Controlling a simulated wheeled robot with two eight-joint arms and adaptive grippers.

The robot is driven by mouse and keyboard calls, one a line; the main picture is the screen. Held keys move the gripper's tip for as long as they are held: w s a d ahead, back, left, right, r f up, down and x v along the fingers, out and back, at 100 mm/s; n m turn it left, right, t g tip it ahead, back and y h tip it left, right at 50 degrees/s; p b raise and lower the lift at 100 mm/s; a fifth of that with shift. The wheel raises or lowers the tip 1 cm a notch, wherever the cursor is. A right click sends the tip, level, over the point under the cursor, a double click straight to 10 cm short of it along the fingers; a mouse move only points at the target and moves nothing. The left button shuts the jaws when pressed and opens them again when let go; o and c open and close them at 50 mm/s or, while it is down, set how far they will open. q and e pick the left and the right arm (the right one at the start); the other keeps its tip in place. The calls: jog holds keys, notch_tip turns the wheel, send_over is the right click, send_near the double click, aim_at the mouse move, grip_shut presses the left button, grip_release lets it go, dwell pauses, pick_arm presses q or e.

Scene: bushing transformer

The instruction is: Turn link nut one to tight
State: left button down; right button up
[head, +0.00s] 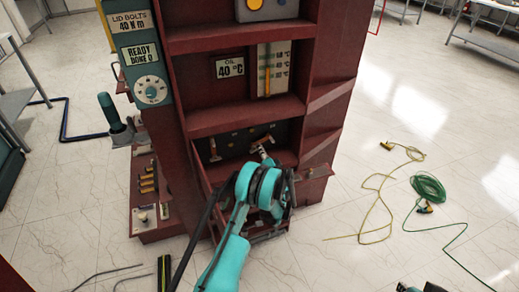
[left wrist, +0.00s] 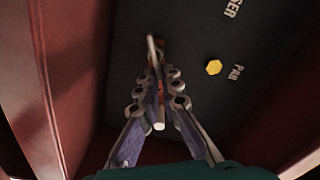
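A dark panel (left wrist: 195,35) fills much of the left wrist view, with white lettering and a yellow hex nut (left wrist: 213,67) right of my fingers. My left gripper (left wrist: 161,77) reaches toward the panel, its fingers on either side of a thin metal bar with a pale round end (left wrist: 160,127). Whether they press on it I cannot tell. In the head view my left arm reaches into the lower bay of the red cabinet (head: 236,119) and hides the fingertips. Two brownish T-shaped handles, left (head: 213,149) and right (head: 262,143), show there. Which part is link nut one is unclear.
Cabinet side walls and shelves close in around my left arm. A dial panel (head: 150,88) and a lower shelf with small parts (head: 148,205) are on the left. A yellow cable (head: 375,205) and a green coil (head: 428,187) lie on the open floor at right.

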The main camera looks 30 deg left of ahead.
pick_arm(q)
jog(key=m, duration=0.3)
jog(key=f+m, duration=0.1)
jog(key=m, duration=0.1)
jog(key=shift+w+d+f+m, duration=0.1)
jog(key=shift+d+f+m, duration=0.05)
jog(key=shift+m, duration=0.25)
dwell(0.4)
jog(key=c, duration=1.7)
grip_release()
jog(key=v, duration=0.7)
jog(key=shift+d, duration=0.15)
